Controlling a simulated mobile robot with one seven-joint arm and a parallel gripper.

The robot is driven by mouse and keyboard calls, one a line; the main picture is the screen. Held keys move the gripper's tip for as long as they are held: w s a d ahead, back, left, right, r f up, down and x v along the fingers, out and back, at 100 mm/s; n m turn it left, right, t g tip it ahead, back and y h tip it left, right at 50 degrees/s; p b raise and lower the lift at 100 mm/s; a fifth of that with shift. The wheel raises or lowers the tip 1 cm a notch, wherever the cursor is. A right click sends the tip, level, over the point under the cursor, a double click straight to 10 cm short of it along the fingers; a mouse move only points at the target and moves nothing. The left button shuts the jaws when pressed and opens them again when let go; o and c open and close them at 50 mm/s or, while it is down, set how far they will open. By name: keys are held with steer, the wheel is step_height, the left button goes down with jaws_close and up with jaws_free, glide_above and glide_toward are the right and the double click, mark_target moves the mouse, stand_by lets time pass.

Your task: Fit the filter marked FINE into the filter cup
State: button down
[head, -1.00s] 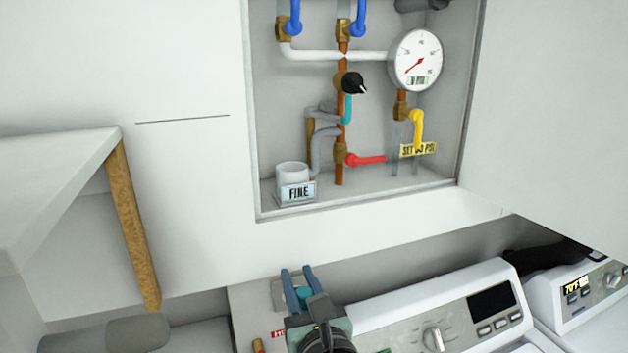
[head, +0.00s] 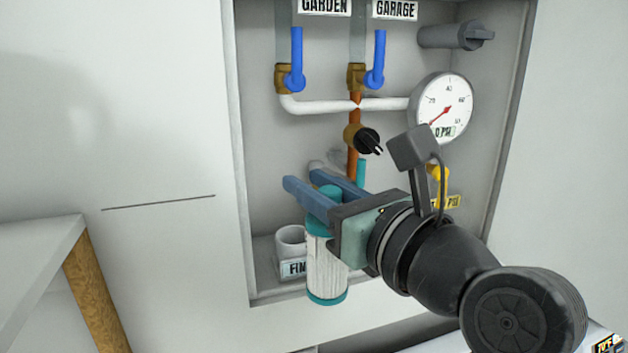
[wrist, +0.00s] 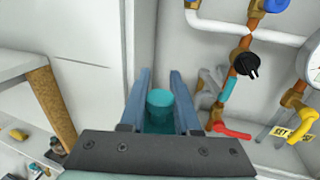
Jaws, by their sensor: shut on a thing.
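My gripper (head: 304,181) is shut on a cylindrical filter (head: 327,265) with a white pleated body and teal end caps. It holds the filter upright by the top, in front of the open wall cabinet. No marking is readable on the filter. A pale, open-topped cup (head: 290,238) stands on the cabinet floor, just left of the filter in the head view. A plate reading FINE (head: 294,268) is at the cup's front, partly hidden by the filter. In the wrist view, the teal filter top (wrist: 160,98) shows between the fingers.
The cabinet holds pipes, a black-handled valve (head: 364,140), blue handles (head: 297,60) and a pressure gauge (head: 443,107) reading 0 PSI. A red handle (wrist: 233,131) shows in the wrist view.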

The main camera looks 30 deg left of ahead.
steer(key=shift+w+a, duration=5.5)
steer(key=shift+a, duration=0.6)
steer(key=shift+f+b, duration=1.05)
steer(key=shift+f, duration=2.35)
steer(key=c, duration=0.5)
jaws_free()
steer(key=shift+c, duration=0.2)
steer(key=shift+f, duration=0.1)
steer(key=shift+d, duration=0.15)
